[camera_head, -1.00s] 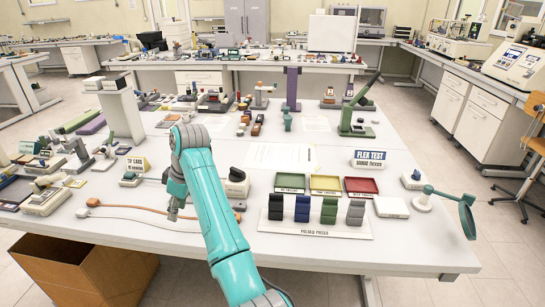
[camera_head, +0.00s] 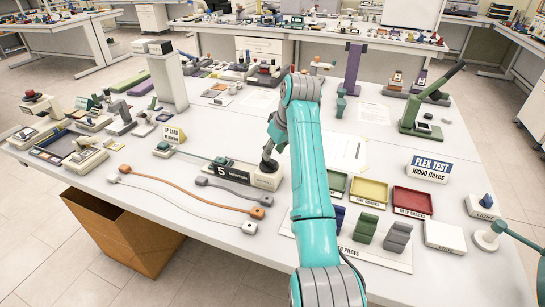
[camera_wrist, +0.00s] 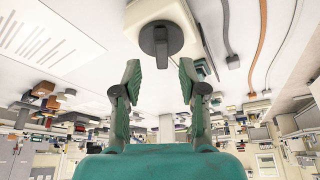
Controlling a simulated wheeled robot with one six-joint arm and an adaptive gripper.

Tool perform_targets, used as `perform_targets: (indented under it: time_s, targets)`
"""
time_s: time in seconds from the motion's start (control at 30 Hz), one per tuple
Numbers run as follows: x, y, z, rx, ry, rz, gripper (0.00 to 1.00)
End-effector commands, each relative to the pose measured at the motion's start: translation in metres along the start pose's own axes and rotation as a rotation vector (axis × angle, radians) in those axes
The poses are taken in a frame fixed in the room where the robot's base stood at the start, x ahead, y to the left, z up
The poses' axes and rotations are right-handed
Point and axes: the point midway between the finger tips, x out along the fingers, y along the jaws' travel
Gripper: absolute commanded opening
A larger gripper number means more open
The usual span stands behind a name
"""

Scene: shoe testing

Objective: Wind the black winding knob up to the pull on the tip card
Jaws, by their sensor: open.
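The black winding knob (camera_wrist: 161,40) shows in the wrist view as a round black disc with a raised grip bar, on a pale housing. In the head view the knob (camera_head: 268,164) sits on a cream box (camera_head: 266,179), partly hidden by my arm. My gripper (camera_wrist: 159,67) is open and empty, its two green fingers pointing toward the knob, apart from it as far as I can tell. In the head view the gripper (camera_head: 272,138) is above the knob, mostly hidden.
A dark counter showing 5 (camera_head: 231,171) stands beside the cream box. Grey and orange cables (camera_head: 190,205) run across the table at the front left.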

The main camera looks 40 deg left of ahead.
Motion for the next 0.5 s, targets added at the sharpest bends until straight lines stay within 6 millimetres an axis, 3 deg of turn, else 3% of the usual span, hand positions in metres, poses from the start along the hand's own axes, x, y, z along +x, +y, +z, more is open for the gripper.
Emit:
perform_targets:
  time_s: [0.2,0.5]
  targets:
    - [0.03,-0.001,0.0,-0.001,-0.001,-0.001,0.42]
    - [0.04,0.0,0.0,-0.002,0.0,0.001,0.42]
